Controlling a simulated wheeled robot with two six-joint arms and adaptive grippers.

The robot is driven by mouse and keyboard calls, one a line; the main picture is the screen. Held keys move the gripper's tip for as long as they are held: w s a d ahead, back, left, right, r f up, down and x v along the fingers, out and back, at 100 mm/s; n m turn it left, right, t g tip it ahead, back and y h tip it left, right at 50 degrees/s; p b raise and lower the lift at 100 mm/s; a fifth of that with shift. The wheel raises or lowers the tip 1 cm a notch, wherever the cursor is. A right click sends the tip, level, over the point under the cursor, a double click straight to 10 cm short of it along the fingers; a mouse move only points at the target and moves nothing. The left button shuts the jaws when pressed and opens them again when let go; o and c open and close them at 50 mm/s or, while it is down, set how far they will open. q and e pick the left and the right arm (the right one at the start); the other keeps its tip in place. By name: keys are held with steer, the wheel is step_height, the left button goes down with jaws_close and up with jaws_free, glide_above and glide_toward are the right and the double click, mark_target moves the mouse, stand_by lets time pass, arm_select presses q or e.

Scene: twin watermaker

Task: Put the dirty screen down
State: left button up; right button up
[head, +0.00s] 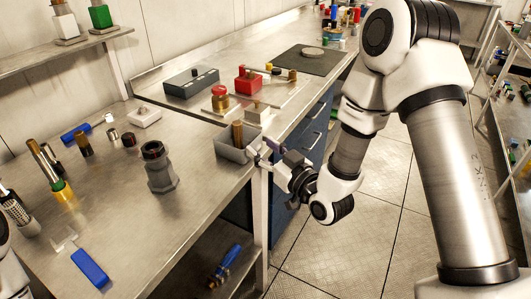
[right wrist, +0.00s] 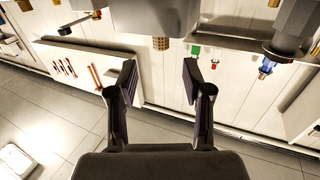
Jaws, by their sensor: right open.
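A brown cylinder (head: 238,133), which looks like the dirty screen, stands upright in a small grey tray (head: 232,153) at the bench's front edge. In the right wrist view a brown mesh end (right wrist: 161,43) shows beyond the fingers, and the grey tray (right wrist: 155,15) fills the top. My right gripper (head: 262,152) is beside the tray's right side. Its two fingers (right wrist: 160,85) are apart with nothing between them. A dark grey housing (head: 160,170) stands on the bench to the left. My left gripper is not in view; only a white arm part shows at the left edge.
A silver mesh cylinder (head: 18,214), a yellow-banded tool (head: 62,190) and a blue block (head: 90,267) are on the left bench. Bare bench lies around the housing.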

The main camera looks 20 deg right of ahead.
steer(key=s+f+m+g+h, duration=0.1)
steer(key=s+f+g, duration=0.5)
steer(key=f, duration=0.7)
steer(key=s+f+m+g+h, duration=0.15)
steer(key=s+f+g, duration=0.5)
steer(key=f, duration=0.65)
steer(key=s+f+g, duration=0.2)
steer(key=s+f, duration=0.2)
steer(key=s, duration=0.5)
steer(key=s+d+f+g+h, duration=0.1)
steer(key=s+f+g, duration=0.2)
steer(key=s, duration=0.7)
steer(key=shift+f, duration=0.75)
